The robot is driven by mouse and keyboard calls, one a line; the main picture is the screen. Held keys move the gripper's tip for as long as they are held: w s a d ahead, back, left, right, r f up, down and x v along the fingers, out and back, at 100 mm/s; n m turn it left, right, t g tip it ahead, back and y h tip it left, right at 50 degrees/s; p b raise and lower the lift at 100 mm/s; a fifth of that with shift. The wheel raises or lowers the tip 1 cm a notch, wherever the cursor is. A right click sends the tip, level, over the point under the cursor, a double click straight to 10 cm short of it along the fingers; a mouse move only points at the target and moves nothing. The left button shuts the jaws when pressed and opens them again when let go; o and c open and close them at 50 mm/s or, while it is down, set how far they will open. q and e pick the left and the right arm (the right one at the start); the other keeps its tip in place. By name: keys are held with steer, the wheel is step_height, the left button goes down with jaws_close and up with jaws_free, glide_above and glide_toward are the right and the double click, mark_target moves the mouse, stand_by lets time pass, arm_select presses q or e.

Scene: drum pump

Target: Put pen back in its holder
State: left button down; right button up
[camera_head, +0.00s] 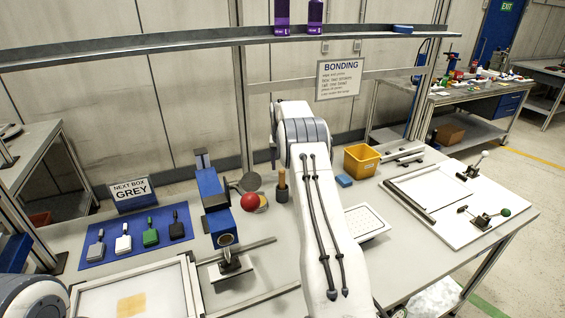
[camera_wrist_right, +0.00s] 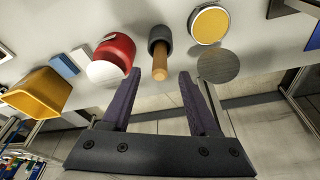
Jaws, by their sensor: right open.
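A tan wooden rod (camera_head: 281,175) stands upright in a dark cup (camera_head: 282,193) on the bench. I cannot tell if this rod is the pen and the cup its holder, and no other clear pen shows. In the right wrist view, the rod (camera_wrist_right: 160,66) and the dark cup (camera_wrist_right: 160,38) lie ahead of my right gripper (camera_wrist_right: 160,75). Its two dark fingers are spread apart, with the rod's end showing in line with the gap. Whether they reach around it is unclear. In the head view my white right arm hides this gripper. My left gripper is not in view.
A red can (camera_wrist_right: 118,50) stands beside the cup, close to one finger. A shelf (camera_head: 180,42) with purple bottles (camera_head: 282,17) spans above the bench.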

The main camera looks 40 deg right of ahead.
steer(key=shift+v, duration=1.55)
